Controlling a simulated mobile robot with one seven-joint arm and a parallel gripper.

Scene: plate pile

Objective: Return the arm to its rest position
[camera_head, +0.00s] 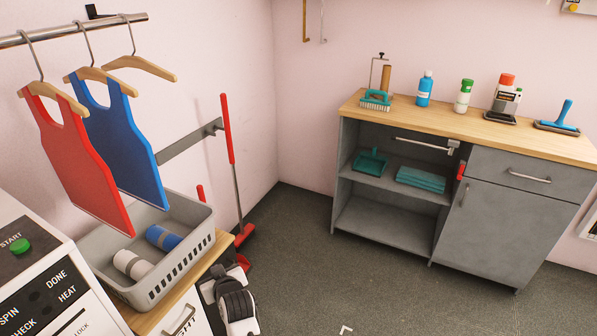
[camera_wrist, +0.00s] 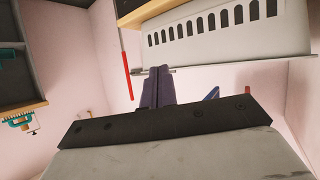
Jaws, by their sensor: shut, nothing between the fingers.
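My gripper (camera_wrist: 157,72) shows in the wrist view, its two dark fingers together with nothing between them. It is empty and apart from the things around it. In the head view, black and white parts of my arm (camera_head: 236,302) show low in the picture, in front of the wooden-topped cabinet (camera_head: 185,290) and near the grey basket (camera_head: 170,273). I cannot make out the fingertips clearly there. In the wrist view the scene looks upside down, with the slotted basket side (camera_wrist: 215,25) at the top.
Red (camera_head: 75,160) and blue (camera_head: 118,140) garments hang at left. A grey workbench (camera_head: 490,215) stands at right. The floor between (camera_head: 375,270) is mostly clear.

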